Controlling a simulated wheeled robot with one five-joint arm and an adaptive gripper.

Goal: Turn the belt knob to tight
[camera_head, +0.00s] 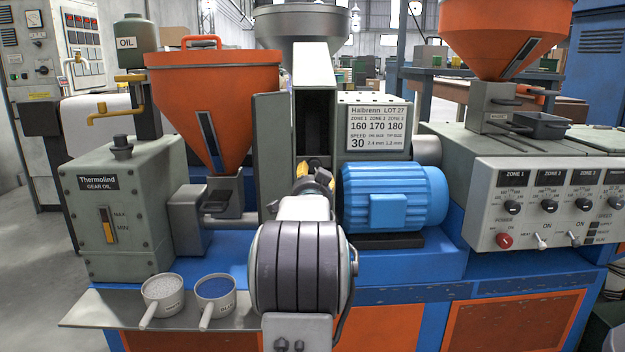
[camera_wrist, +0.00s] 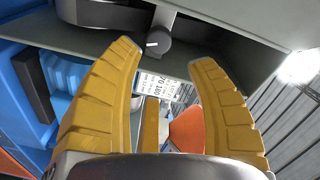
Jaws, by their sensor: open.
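A small dark grey round knob (camera_wrist: 160,42) with a white pointer mark sits on the grey machine housing in the wrist view. It is probably the belt knob; its mark points left in that picture, and no scale wording can be read. My gripper (camera_wrist: 166,54) is open, with its two yellow fingers spread on either side of the knob in the picture. The jaws look empty, and I cannot tell whether the fingertips reach the knob's depth. In the head view my gripper (camera_head: 319,170) is partly hidden behind my arm, and the knob does not show.
The blue motor (camera_head: 396,195) is right of my arm. The settings card (camera_head: 377,127) hangs above it. The orange hopper (camera_head: 212,95) and gear oil box (camera_head: 125,205) are left. Two cups, with white pellets (camera_head: 163,295) and blue pellets (camera_head: 215,290), stand on the front shelf.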

